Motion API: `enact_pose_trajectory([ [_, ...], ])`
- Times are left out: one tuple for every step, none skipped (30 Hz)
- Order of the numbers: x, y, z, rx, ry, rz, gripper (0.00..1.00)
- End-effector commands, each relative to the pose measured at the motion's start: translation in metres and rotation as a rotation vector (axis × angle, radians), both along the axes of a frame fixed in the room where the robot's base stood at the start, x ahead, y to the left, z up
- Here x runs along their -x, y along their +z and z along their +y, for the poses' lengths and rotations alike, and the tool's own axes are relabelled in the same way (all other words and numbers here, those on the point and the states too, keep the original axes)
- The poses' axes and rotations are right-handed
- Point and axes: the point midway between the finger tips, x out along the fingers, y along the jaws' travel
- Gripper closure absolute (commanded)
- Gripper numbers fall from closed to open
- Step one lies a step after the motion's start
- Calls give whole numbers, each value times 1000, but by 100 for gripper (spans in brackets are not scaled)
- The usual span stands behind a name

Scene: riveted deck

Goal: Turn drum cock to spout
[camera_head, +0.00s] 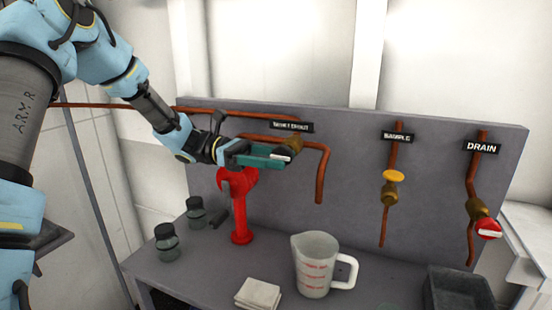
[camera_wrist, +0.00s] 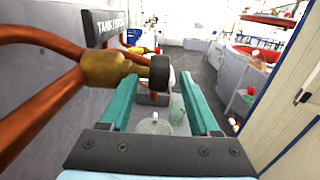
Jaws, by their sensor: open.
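A brass cock (camera_head: 294,144) sits in the copper pipe under a black label (camera_head: 291,127) on the grey panel; the label is hard to read, seemingly starting with TANK. In the wrist view the brass body (camera_wrist: 107,69) carries a dark round knob (camera_wrist: 160,71) with a pale front. My gripper (camera_head: 284,156) is at this cock, its teal fingers open. In the wrist view the gripper (camera_wrist: 158,80) has the knob between its fingertips, with a gap visible on the right; contact on the left is unclear. The bent copper spout (camera_head: 321,180) hangs down to the right of the cock.
A SAMPLE cock with a yellow handle (camera_head: 393,176) and a DRAIN cock with a red handle (camera_head: 489,229) are to the right. On the bench stand a red pipe fitting (camera_head: 240,210), a measuring jug (camera_head: 313,265), dark jars (camera_head: 167,243), folded cloth (camera_head: 258,295) and grey bin (camera_head: 458,290).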

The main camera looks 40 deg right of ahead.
Motion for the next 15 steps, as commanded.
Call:
enact_pose_trajectory([
  [0, 0, 0, 0, 0, 0, 38],
  [0, 0, 0, 0, 0, 0, 38],
  [-1, 0, 1, 0, 0, 0, 38],
  [-2, -1, 1, 0, 1, 0, 38],
  [-4, -1, 2, -1, 1, -1, 38],
  [-7, -2, 4, 0, 2, -1, 38],
  [-10, -2, 6, 0, 3, -1, 38],
  [-14, -3, 8, 1, 4, -2, 38],
  [-20, -3, 12, 2, 5, -2, 38],
  [-25, -4, 15, 1, 5, -2, 38],
  [-30, -5, 18, 1, 4, -3, 38],
  [-37, -5, 23, 2, 5, -2, 38],
  [-42, -5, 26, 2, 6, -2, 38],
  [-47, -5, 29, 1, 5, -2, 38],
  [-54, -5, 34, 1, 4, -2, 38],
])
